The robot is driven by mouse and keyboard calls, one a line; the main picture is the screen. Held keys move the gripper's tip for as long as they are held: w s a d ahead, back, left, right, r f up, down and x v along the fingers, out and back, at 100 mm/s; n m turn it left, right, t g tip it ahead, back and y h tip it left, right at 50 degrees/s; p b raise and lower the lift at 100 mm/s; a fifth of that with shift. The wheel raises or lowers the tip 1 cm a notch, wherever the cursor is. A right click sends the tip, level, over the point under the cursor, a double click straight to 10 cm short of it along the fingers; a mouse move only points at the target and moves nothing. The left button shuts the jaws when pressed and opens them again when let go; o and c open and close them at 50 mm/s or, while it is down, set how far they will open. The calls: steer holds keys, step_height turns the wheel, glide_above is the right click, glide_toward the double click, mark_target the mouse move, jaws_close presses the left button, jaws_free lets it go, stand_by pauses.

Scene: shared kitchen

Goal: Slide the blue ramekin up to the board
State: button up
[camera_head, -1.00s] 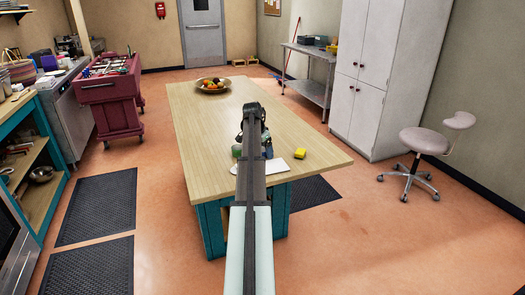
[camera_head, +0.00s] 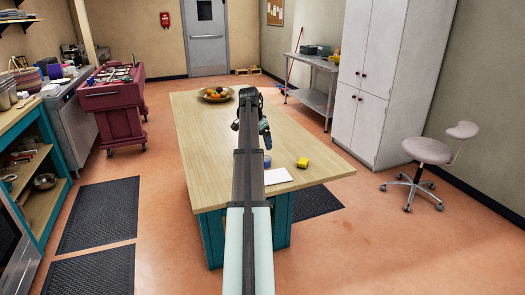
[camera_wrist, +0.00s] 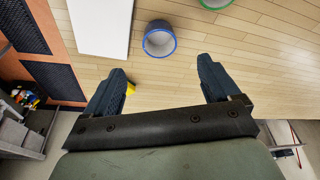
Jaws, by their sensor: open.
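The blue ramekin (camera_wrist: 160,40) is a round open cup with a blue rim. In the wrist view it stands on the wooden table, just right of the white board (camera_wrist: 100,25), with a narrow strip of table between them. In the head view the ramekin (camera_head: 267,161) is partly hidden by my arm, and only the right part of the board (camera_head: 278,176) shows. My gripper (camera_wrist: 163,65) is open and empty. In the wrist view its fingers are below the ramekin in the picture, one to each side, and do not touch it.
A green-rimmed cup (camera_wrist: 215,3) is cut off at the top of the wrist view, right of the ramekin. A yellow block (camera_head: 302,162) lies on the table (camera_head: 205,150) near the board. A fruit bowl (camera_head: 215,95) stands at the far end.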

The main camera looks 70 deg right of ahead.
steer(key=shift+v, duration=1.65)
steer(key=shift+w, duration=0.1)
